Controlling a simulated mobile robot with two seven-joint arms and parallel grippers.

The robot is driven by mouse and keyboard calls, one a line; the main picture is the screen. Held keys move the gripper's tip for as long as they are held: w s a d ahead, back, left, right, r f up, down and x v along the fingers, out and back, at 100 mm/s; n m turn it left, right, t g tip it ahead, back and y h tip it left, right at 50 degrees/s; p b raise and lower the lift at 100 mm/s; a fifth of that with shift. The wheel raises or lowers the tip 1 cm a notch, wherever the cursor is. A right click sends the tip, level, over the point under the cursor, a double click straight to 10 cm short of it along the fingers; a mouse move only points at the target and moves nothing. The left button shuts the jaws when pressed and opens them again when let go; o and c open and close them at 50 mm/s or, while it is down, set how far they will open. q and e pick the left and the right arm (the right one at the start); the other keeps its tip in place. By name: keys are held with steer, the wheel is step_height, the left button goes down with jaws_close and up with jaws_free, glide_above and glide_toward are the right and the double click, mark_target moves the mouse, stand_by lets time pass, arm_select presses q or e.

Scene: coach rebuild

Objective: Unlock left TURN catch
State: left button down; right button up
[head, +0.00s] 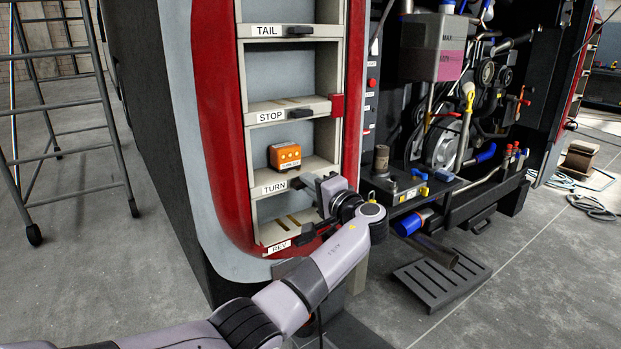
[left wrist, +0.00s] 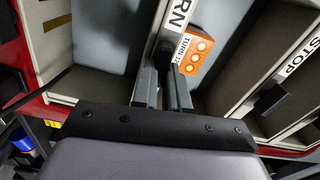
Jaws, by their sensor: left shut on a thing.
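The TURN shelf edge (head: 270,187) carries a white label and sits low in the left light column. In the left wrist view my two fingers (left wrist: 162,78) close around the dark catch (left wrist: 164,47) beside the TURN label (left wrist: 180,14). Which way the catch is turned is hard to tell. An orange lamp unit (head: 285,156) stands in the compartment above the TURN edge, also seen in the left wrist view (left wrist: 195,52).
Above are the STOP catch (head: 300,113) and TAIL catch (head: 299,31); the REV label (head: 279,246) is below, close to my arm. A red block (head: 337,105) sticks out at the column's right. The open engine bay (head: 450,120) lies right, a ladder (head: 70,110) left.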

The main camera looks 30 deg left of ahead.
arm_select(q)
steer(key=shift+f+m+p, duration=0.1)
steer(key=shift+m+p, duration=0.25)
steer(key=shift+m, duration=0.45)
steer(key=c, duration=1.1)
jaws_free()
steer(key=shift+c, duration=0.2)
steer(key=v, duration=0.7)
steer(key=shift+b, duration=0.35)
steer(key=shift+d, duration=0.1)
